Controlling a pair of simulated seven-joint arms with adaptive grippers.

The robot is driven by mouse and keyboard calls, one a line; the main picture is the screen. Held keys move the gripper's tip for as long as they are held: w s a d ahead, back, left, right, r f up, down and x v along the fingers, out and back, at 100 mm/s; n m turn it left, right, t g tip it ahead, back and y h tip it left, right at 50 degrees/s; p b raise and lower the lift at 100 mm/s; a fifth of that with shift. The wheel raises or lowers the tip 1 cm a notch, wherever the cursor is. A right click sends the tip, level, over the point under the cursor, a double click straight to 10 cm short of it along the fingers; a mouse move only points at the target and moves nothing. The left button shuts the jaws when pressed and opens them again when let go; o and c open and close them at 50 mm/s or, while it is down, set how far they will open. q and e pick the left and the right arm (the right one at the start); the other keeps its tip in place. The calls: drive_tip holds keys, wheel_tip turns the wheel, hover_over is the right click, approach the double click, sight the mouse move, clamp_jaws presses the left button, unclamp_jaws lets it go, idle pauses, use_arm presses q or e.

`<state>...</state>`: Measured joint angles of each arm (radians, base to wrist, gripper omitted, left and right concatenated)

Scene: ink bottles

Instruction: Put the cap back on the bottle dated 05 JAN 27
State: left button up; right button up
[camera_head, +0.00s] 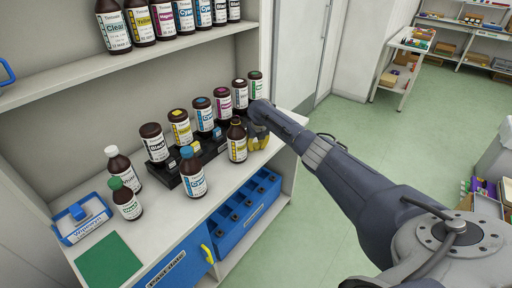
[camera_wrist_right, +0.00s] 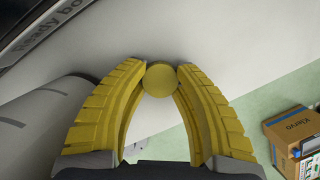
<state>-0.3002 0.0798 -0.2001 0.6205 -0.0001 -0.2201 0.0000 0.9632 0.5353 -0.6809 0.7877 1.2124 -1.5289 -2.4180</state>
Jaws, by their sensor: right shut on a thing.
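My right gripper (camera_head: 258,140) is low over the counter, just right of a brown bottle with a yellow-striped label (camera_head: 237,145). In the right wrist view its yellow fingers (camera_wrist_right: 160,80) are closed at the tips on a small round yellow cap (camera_wrist_right: 160,80). The yellow-label bottle stands upright and shows a dark narrow top with no coloured cap that I can make out. A blue-capped bottle (camera_head: 192,175), a green-capped bottle (camera_head: 126,201) and a white-capped bottle (camera_head: 121,169) also stand on the counter. The printed dates are too small to read. My left gripper is out of view.
A black stepped rack (camera_head: 171,181) behind holds several bottles. More bottles (camera_head: 163,22) stand on the upper shelf. A blue-and-white box (camera_head: 82,222) and a green mat (camera_head: 108,262) lie at the left.

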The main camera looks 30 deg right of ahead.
sight(256, 145)
idle(0.3)
wheel_tip(256, 145, up, 20)
idle(0.8)
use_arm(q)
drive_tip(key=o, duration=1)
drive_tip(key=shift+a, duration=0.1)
